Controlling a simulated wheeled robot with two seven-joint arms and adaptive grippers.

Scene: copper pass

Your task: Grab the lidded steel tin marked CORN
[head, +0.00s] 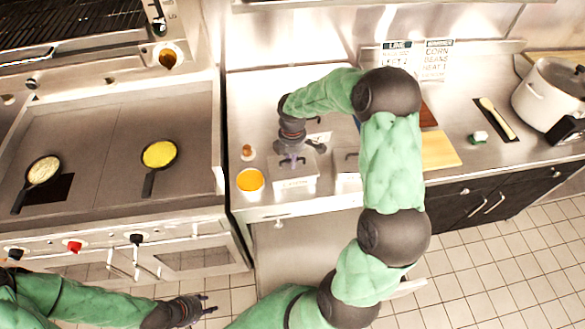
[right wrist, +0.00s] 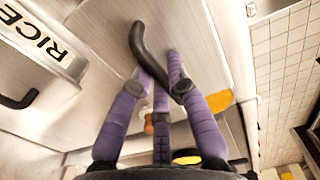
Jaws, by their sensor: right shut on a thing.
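The lidded steel tin with a front label that appears to read CORN (head: 293,184) stands on the steel counter in the head view. My right gripper (head: 293,160) is over its lid. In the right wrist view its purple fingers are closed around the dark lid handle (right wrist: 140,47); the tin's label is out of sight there. A second steel tin (head: 346,182) stands just to the right, partly hidden by my right arm; in the right wrist view it is marked RICE (right wrist: 36,38). My left gripper (head: 207,304) is open and empty, low in the head view, over the floor.
An orange-yellow bowl (head: 250,180) and a small brown-topped item (head: 248,152) are close left of the tin. Two pans (head: 158,155) sit on the griddle further left. A cutting board (head: 440,150), a spoon on a dark mat and a white pot (head: 548,100) are right.

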